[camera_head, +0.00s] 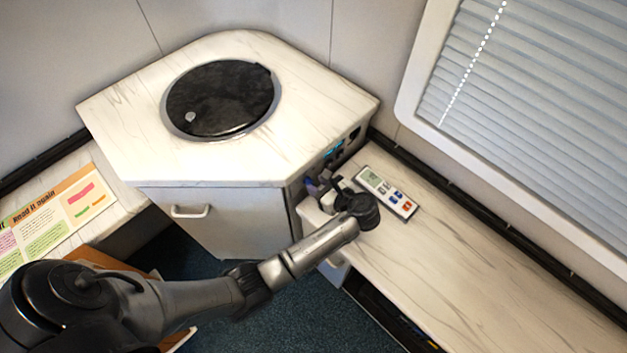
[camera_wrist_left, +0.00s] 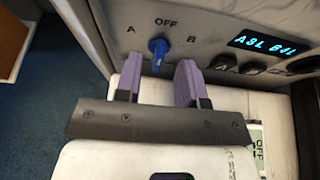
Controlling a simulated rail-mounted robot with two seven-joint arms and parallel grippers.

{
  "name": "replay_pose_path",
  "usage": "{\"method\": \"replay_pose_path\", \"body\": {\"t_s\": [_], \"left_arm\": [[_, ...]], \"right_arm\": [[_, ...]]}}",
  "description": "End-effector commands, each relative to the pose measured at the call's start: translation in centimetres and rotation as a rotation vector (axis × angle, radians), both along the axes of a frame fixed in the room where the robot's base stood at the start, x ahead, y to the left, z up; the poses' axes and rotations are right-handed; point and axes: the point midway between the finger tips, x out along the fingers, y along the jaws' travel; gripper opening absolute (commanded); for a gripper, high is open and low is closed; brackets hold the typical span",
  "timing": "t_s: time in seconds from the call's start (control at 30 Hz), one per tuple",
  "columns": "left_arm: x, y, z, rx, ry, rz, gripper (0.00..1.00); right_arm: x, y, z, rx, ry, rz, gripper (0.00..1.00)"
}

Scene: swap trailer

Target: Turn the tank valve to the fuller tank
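The tank valve is a blue knob (camera_wrist_left: 158,52) on a grey panel, with A to its left, OFF above and B to its right. The knob stands upright, in line with OFF. A lit display (camera_wrist_left: 265,43) to its right shows an A and a B reading; I cannot read the digits surely. My left gripper (camera_wrist_left: 158,80) is open, its purple fingers on either side of the knob's line and just short of it, with no clear contact. In the head view the left gripper (camera_head: 322,186) is at the cabinet's right side and hides the knob. My right gripper is not in view.
Dark buttons (camera_wrist_left: 222,63) sit under the display. A white handheld device (camera_head: 386,192) lies on the right counter (camera_head: 470,260), close to my left wrist. The corner cabinet (camera_head: 130,130) has a round black lid (camera_head: 222,97). A colored sheet (camera_head: 50,220) lies at left.

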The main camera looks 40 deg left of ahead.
Motion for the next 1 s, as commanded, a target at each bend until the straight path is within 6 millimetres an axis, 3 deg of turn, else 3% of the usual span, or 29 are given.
{"method": "replay_pose_path", "body": {"t_s": [0.27,0.63,1.0], "left_arm": [[0.1,2.0,-0.8,0.000,0.001,0.001,0.36],[0.1,2.3,-1.0,-0.001,0.001,0.000,0.36],[0.1,2.2,-1.0,-0.001,0.001,0.000,0.02]], "right_arm": [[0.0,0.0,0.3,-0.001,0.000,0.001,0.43],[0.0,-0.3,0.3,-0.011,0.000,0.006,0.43],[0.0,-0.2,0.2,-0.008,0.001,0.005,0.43]]}}
